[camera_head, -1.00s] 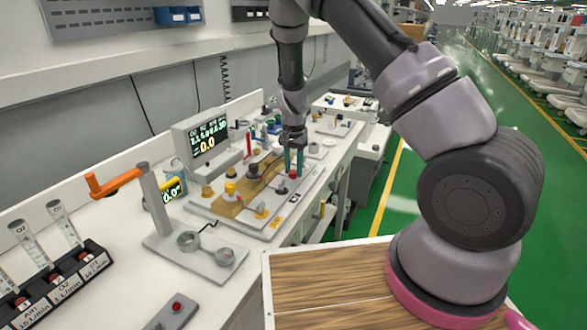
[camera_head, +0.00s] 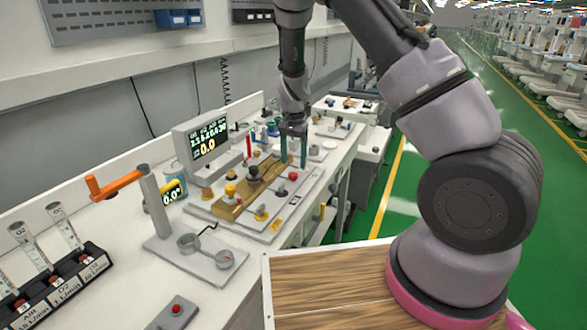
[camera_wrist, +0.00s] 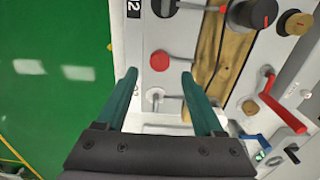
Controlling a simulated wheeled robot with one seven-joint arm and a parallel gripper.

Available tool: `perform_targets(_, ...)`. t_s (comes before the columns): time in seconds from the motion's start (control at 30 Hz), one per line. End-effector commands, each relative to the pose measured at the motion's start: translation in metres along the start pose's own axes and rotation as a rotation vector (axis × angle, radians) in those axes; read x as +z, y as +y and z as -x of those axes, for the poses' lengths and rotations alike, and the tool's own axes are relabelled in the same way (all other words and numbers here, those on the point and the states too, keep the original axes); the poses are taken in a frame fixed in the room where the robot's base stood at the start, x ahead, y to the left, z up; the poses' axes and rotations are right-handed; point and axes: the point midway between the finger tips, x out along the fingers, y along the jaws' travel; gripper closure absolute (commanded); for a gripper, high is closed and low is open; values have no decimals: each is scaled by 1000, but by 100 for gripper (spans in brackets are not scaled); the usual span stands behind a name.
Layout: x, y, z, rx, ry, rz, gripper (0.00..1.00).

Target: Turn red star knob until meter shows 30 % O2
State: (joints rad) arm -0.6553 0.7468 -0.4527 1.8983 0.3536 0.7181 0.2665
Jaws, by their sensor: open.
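The red knob (camera_head: 293,175) stands on a pale panel at the right of the bench unit. It also shows in the wrist view (camera_wrist: 159,60), where it looks round; its star shape cannot be made out. My gripper (camera_head: 293,162) is open, its two green fingers apart above the knob and not closed on it. In the wrist view my gripper (camera_wrist: 159,76) has the knob centred just beyond its fingertips. The meter screen (camera_head: 208,139) shows a row of green digits, too small to read surely, and a large yellow 0.0.
A yellow-topped knob (camera_head: 230,190) and a dark knob (camera_head: 254,172) stand left of the red knob. A red lever (camera_wrist: 282,113) and a blue one (camera_wrist: 254,138) lie nearby. Green floor lies beyond the bench edge.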

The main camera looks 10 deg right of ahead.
Motion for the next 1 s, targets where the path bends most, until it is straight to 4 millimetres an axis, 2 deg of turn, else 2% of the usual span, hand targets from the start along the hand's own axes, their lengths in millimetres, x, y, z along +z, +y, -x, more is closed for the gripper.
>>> perform_targets(0.1,0,-1,26,-3,2,2,31)
perform_targets(0.3,0,0,54,-2,1,1,31)
perform_targets(0.43,0,0,62,-1,1,0,31)
perform_targets(0.77,0,0,64,-2,0,0,31)
perform_targets(0.83,0,3,70,-13,-3,-1,31)
perform_targets(0.93,0,11,94,-55,-11,-5,31)
perform_targets(1.0,1,21,120,-99,-17,-4,31)
